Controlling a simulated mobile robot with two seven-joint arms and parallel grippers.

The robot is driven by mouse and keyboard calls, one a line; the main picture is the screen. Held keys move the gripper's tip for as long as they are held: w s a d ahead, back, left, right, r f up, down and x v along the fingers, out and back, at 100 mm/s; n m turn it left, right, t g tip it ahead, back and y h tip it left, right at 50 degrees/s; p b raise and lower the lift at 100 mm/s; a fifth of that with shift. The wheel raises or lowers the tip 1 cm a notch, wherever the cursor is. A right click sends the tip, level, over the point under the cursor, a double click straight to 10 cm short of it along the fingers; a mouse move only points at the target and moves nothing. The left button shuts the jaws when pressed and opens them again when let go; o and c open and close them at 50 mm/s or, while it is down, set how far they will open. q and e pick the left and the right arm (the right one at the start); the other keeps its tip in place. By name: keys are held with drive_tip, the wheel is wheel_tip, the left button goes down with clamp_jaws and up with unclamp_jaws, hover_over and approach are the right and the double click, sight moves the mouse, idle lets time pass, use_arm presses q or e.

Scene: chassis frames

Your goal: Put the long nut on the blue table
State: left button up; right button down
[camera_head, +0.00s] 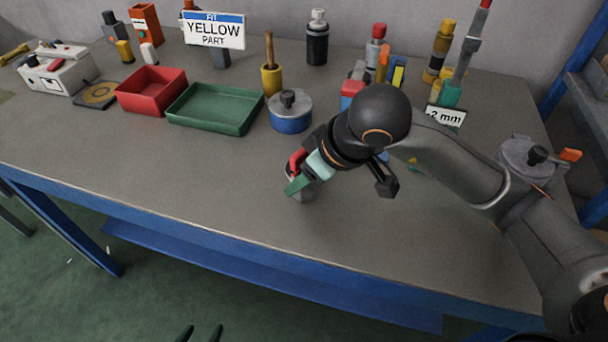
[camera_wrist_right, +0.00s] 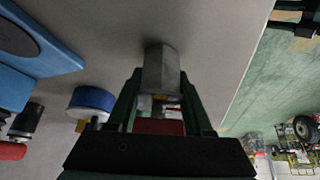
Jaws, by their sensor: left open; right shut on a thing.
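The long nut (camera_wrist_right: 162,72) is a grey six-sided piece between the green fingers of my right gripper (camera_wrist_right: 162,100) in the right wrist view. In the head view my right gripper (camera_head: 303,178) reaches in from the right, shut on the nut (camera_head: 304,194), which is mostly hidden by the fingers. It is low over the grey top of the blue table (camera_head: 235,185), near the middle; I cannot tell whether the nut touches the top. My left gripper (camera_head: 201,334) shows only its two green fingertips at the bottom edge, open and apart, in front of the table.
A blue pot with a grey lid (camera_head: 290,112), a green tray (camera_head: 214,108) and a red bin (camera_head: 151,90) stand behind my right gripper. A sign (camera_head: 213,31) and several bottles line the back. The table's front left is clear.

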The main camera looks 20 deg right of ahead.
drive_tip(key=c, duration=0.8)
unclamp_jaws()
drive_tip(key=shift+f, duration=0.2)
drive_tip(key=o, duration=0.5)
use_arm(q)
drive_tip(key=shift+f, duration=0.1)
use_arm(e)
drive_tip(key=shift+r, duration=0.1)
drive_tip(key=shift+d+r+p, duration=0.1)
drive_tip(key=shift+r+p, duration=0.25)
drive_tip(key=shift+r, duration=0.1)
use_arm(q)
drive_tip(key=shift+d+r+p, duration=0.1)
drive_tip(key=shift+r+p, duration=0.5)
drive_tip(key=shift+r, duration=0.05)
use_arm(e)
drive_tip(key=v, duration=1.1)
drive_tip(key=shift+s, duration=0.2)
use_arm(q)
drive_tip(key=shift+w, duration=0.1)
use_arm(e)
drive_tip(key=shift+d+r, duration=0.1)
